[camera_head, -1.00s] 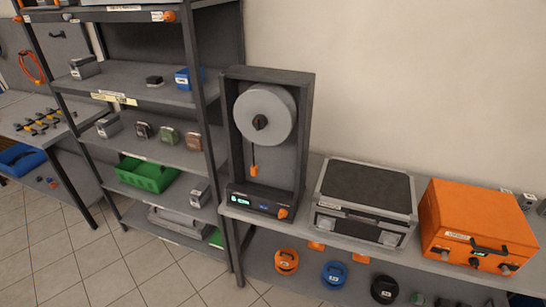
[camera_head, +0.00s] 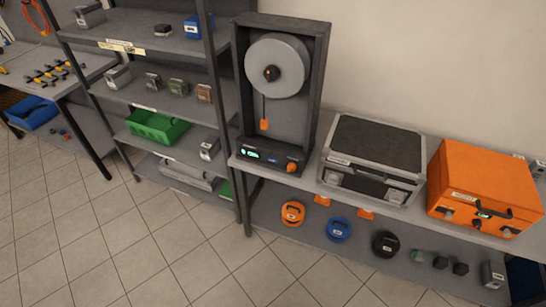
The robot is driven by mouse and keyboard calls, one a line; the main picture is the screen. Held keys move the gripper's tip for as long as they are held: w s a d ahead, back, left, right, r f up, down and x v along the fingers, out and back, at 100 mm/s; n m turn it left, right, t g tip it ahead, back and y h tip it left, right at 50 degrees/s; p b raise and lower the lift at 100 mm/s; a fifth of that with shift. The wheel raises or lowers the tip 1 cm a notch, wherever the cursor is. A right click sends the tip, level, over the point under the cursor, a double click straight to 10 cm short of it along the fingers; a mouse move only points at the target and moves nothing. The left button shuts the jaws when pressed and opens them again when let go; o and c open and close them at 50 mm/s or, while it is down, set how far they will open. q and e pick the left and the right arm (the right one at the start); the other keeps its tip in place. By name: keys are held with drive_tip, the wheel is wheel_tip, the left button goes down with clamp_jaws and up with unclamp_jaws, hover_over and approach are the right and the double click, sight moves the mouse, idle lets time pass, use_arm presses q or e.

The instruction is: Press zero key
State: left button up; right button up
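A dark upright device (camera_head: 325,70) stands on the bench, with a large grey disc (camera_head: 277,65) and an orange piece hanging below it on a cord. Its base panel (camera_head: 271,157) has a small lit green display (camera_head: 253,153), a bluish spot beside it and an orange knob (camera_head: 292,167) at the right. A key marked zero cannot be made out at this size. Neither of my grippers is in view.
Right of the device, a black-topped case (camera_head: 377,145) and an orange box (camera_head: 486,185) stand on the bench. Round orange, blue and black items lie on the shelf below. A shelving rack (camera_head: 219,110) stands at the left. The tiled floor (camera_head: 140,250) in front is clear.

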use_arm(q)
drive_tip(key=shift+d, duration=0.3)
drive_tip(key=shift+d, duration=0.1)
